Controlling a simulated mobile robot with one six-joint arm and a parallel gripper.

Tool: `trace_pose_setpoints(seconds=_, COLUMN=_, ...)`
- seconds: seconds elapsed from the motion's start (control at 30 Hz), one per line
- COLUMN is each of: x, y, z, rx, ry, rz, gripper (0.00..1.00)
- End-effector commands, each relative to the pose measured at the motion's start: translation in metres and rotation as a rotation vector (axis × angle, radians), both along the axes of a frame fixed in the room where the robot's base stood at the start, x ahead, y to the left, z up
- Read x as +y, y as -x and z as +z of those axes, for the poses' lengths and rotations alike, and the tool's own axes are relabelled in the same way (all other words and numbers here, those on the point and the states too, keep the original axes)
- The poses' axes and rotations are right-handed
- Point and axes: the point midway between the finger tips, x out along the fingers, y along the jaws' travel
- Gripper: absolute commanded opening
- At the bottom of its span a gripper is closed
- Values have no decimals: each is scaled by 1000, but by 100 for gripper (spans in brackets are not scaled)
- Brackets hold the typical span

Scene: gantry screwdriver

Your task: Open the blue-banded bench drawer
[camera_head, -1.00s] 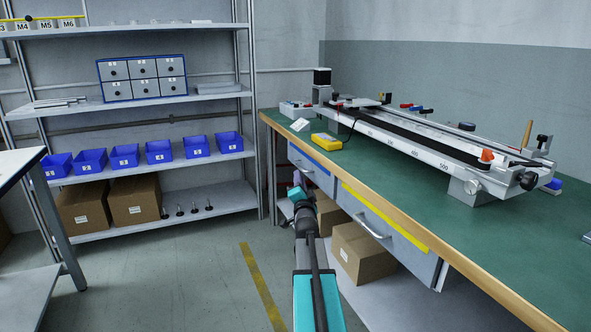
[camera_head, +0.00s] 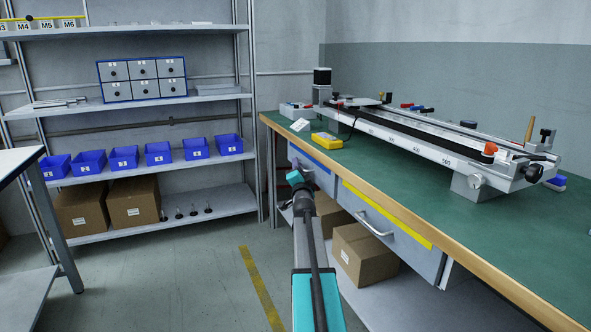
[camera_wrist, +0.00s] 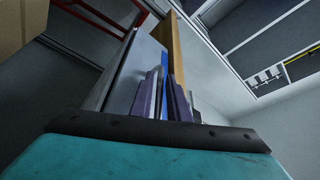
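The blue-banded drawer (camera_head: 318,172) hangs under the far end of the green-topped bench (camera_head: 440,225) and looks closed. Its blue band runs along the top of its front. My gripper (camera_head: 294,177) is just left of this drawer's front, below the bench edge; its fingers are too small to make out there. In the wrist view, the two grey-purple fingers (camera_wrist: 163,90) point at the drawer, with a narrow gap between them. The blue band (camera_wrist: 165,72) shows beyond the gap. I see no handle clearly between the fingers.
A yellow-banded drawer (camera_head: 385,228) with a bar handle is nearer on the same bench. Cardboard boxes (camera_head: 362,255) stand beneath. A gantry rail (camera_head: 425,140) and a yellow meter (camera_head: 327,140) are on top. Shelves (camera_head: 150,170) stand at left; the floor between is clear.

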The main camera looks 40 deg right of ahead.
Motion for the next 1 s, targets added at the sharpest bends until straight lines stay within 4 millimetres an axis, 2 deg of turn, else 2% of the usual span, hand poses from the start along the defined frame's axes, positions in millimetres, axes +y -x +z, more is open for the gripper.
trace_pose_setpoints(seconds=0.5, x=-6, y=-6, z=2, rx=1, ry=-1, rz=-1, gripper=15)
trace_pose_setpoints(seconds=0.53, x=-6, y=-6, z=2, rx=1, ry=-1, rz=-1, gripper=14)
trace_pose_setpoints(seconds=0.6, x=-6, y=-6, z=2, rx=1, ry=-1, rz=-1, gripper=2)
trace_pose_setpoints(seconds=0.63, x=-6, y=-6, z=2, rx=0, ry=0, rz=0, gripper=0)
trace_pose_setpoints(seconds=1.0, x=-6, y=-6, z=2, rx=-1, ry=0, rz=-1, gripper=0)
